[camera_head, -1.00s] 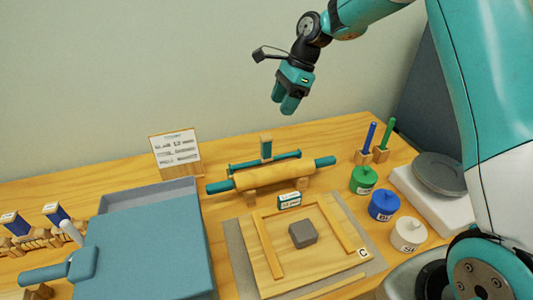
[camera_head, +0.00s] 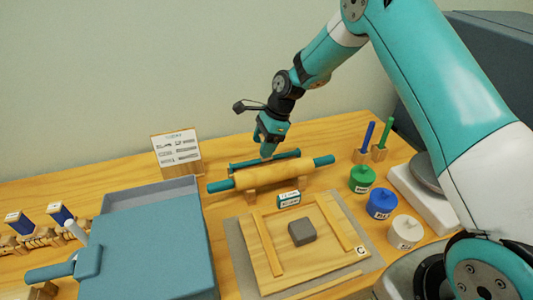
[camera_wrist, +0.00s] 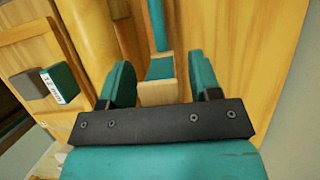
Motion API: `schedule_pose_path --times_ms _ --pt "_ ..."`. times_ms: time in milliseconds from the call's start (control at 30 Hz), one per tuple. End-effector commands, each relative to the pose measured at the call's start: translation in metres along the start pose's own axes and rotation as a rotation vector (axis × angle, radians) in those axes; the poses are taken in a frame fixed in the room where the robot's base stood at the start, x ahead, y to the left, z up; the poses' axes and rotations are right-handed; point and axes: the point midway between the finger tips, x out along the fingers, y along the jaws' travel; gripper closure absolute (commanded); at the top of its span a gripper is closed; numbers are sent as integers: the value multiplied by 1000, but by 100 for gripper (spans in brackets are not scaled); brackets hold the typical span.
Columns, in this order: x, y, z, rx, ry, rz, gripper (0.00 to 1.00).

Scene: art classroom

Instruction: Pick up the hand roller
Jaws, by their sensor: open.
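What looks like the hand roller is a teal bar (camera_head: 240,163) with an upright wooden grip, behind the rolling pin. My gripper (camera_head: 267,152) is over it, pointing down, and hides the grip in the head view. In the wrist view, my gripper (camera_wrist: 160,72) is open. The hand roller's pale wooden part (camera_wrist: 157,93) shows between the two teal fingers, with gaps at both sides. The long teal bar extends beyond it toward the top.
The wooden rolling pin (camera_head: 274,174) with teal handles rests on wooden supports just in front. A sign card (camera_head: 177,150) stands left. Lidded pots (camera_head: 382,204) and upright tools (camera_head: 367,135) are right. A blue-grey box (camera_head: 148,245) and a board (camera_head: 272,258) are in front.

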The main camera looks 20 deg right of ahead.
Motion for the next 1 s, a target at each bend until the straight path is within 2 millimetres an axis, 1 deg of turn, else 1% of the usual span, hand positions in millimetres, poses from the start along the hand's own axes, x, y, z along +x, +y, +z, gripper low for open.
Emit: schedule_pose_path --times_ms 133,167,200,267,300,400,667,767,867,1000 --pt "0 0 0 0 0 -1 43" --pt "0 0 0 0 0 -1 47" --pt "0 0 0 0 0 -1 56" --pt "0 0 0 0 0 -1 70" --pt "0 0 0 0 0 0 79" --pt "0 0 0 0 0 0 100" --pt "-2 0 0 0 0 -2 100" --pt "-5 -1 2 0 -1 -3 100" --pt "-13 -1 5 -1 0 -4 100" --pt "-32 -1 13 -2 0 -5 100"
